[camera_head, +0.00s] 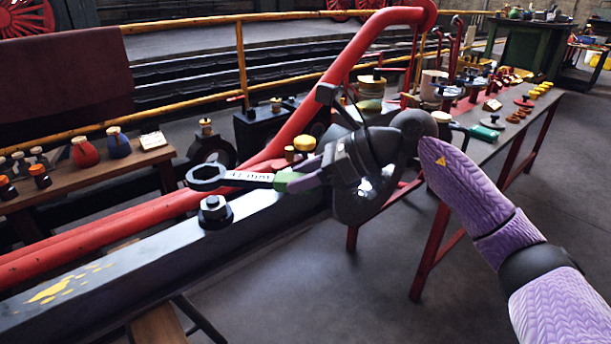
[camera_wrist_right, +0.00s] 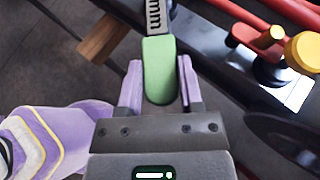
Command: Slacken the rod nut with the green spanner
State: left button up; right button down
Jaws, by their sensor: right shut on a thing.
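The green spanner (camera_head: 250,179) has a dark shaft, a ring end and a green handle. My right gripper (camera_head: 305,178) is shut on its green handle, with the shaft pointing left. The ring end shows above and slightly left of the rod nut (camera_head: 214,212), apart from it in the picture. The nut is dark and sits upright on the grey rod (camera_head: 130,262). In the right wrist view, the green handle (camera_wrist_right: 158,72) lies between the two purple fingers of my right gripper (camera_wrist_right: 160,82). The nut and ring end are outside that view. My left gripper is not in view.
A red rod (camera_head: 120,222) runs behind the grey one. A wooden bench (camera_head: 158,158) with small pots stands at left. A red-legged table (camera_head: 500,140) with many parts stands at right. A yellow rail (camera_head: 190,26) crosses behind. The floor at lower right is clear.

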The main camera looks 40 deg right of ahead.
notch_tip(320, 180, up, 4)
jog(key=shift+f+p, duration=0.15)
jog(key=shift+p, duration=0.9)
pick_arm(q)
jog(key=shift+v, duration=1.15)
pick_arm(e)
jog(key=s+a, duration=0.4)
jog(key=s, duration=0.9)
jog(key=shift+s+f, duration=0.25)
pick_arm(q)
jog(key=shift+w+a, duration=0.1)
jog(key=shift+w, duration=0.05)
